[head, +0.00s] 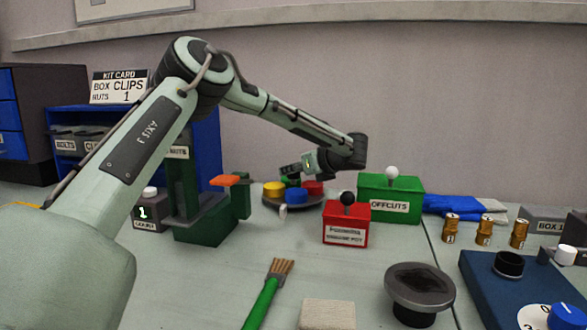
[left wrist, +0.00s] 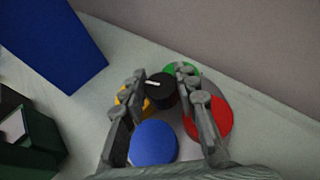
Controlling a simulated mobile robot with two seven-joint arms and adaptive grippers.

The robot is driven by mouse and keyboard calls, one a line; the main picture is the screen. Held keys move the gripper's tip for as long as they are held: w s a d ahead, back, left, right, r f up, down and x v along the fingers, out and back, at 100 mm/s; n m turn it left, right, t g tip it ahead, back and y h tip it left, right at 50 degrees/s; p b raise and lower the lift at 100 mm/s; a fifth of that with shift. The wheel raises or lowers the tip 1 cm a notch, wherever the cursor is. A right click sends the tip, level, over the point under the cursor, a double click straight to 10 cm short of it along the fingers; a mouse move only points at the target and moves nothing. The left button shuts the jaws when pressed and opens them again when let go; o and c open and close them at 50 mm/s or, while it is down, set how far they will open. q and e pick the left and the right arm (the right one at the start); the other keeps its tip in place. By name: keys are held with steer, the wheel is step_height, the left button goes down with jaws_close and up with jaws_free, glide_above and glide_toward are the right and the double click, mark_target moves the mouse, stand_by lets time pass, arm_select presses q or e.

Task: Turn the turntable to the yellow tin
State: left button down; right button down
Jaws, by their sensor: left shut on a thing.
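The turntable (head: 305,205) is a grey disc on the table, carrying a yellow tin (head: 273,188), a blue tin (head: 293,195), a red tin (head: 313,187) and a green tin (left wrist: 181,70). In the head view the yellow tin is at the left of the disc and the blue one at the front. A black knob with a white line (left wrist: 160,91) stands at its centre. My left gripper (head: 290,174) reaches down over the disc, its fingers on both sides of the knob and shut on it. The fingers partly hide the yellow tin in the left wrist view. My right gripper is not in view.
A small white peg (head: 283,211) stands at the disc's front edge. A dark green stand (head: 205,230) is to the left, a red box with a black knob (head: 346,229) and a green offcuts box (head: 405,190) to the right. A green-handled brush (head: 265,300) lies in front.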

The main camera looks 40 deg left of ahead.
arm_select(q)
steer(key=shift+f+n+g, duration=0.15)
steer(key=shift+n+g, duration=0.55)
steer(key=shift+g, duration=0.1)
steer(key=shift+n+g+b, duration=0.3)
steer(key=shift+g, duration=0.1)
steer(key=shift+n+g+b, duration=0.3)
steer(key=shift+n+g, duration=0.1)
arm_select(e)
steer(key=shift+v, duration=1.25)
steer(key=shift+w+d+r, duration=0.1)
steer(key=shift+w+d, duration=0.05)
arm_select(q)
steer(key=c, duration=1.1)
jaws_free()
steer(key=shift+c, duration=0.2)
steer(key=shift+r, duration=0.25)
